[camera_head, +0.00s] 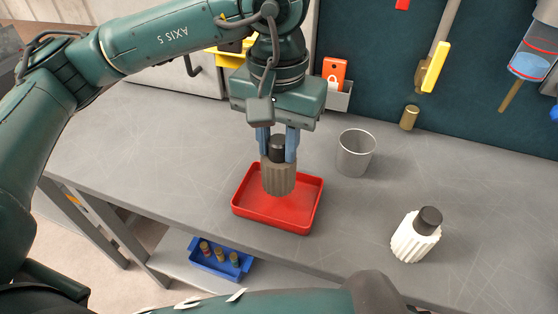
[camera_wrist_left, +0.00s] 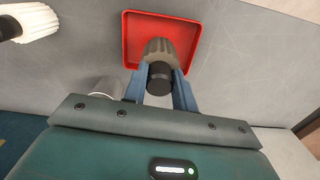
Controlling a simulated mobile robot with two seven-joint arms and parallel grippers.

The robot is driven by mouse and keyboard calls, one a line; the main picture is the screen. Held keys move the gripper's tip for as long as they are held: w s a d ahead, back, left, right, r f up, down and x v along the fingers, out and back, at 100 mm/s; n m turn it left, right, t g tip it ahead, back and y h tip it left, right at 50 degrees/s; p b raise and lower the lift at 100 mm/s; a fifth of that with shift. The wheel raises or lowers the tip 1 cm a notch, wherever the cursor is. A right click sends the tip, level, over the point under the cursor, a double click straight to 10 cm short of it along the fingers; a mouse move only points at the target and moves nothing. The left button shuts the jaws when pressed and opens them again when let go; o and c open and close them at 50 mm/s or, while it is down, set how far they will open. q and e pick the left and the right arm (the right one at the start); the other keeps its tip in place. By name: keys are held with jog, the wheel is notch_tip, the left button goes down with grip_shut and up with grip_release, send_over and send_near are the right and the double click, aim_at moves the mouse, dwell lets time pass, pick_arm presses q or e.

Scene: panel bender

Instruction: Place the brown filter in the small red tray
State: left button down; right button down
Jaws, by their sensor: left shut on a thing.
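The brown filter (camera_head: 278,177), a ribbed cylinder with a black cap, is upright over the small red tray (camera_head: 242,209). My left gripper (camera_head: 278,147) points down, shut on the filter's black cap. The left wrist view also shows the filter (camera_wrist_left: 159,49) between the blue fingers (camera_wrist_left: 160,84), with the red tray (camera_wrist_left: 131,40) behind it. I cannot tell whether the filter's base touches the tray floor. My right gripper is not in view; part of a dark green arm crosses the bottom of the head view.
A metal cup (camera_head: 355,153) stands right of the tray. A white ribbed filter with a black cap (camera_head: 416,236) stands further right. A brass cylinder (camera_head: 409,117) is near the back panel. A blue bin (camera_head: 221,262) sits on the lower shelf. Grey table (camera_head: 130,150) left of the tray is clear.

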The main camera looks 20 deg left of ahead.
aim_at(278, 163)
pick_arm(q)
notch_tip(278, 163, down, 4)
jog(key=shift+f, duration=0.15)
jog(key=shift+f+b, duration=0.3)
jog(key=c, duration=1.1)
grip_release()
jog(key=shift+r, duration=0.15)
notch_tip(278, 163, up, 12)
jog(key=shift+r+p, duration=0.2)
jog(key=shift+p, duration=0.1)
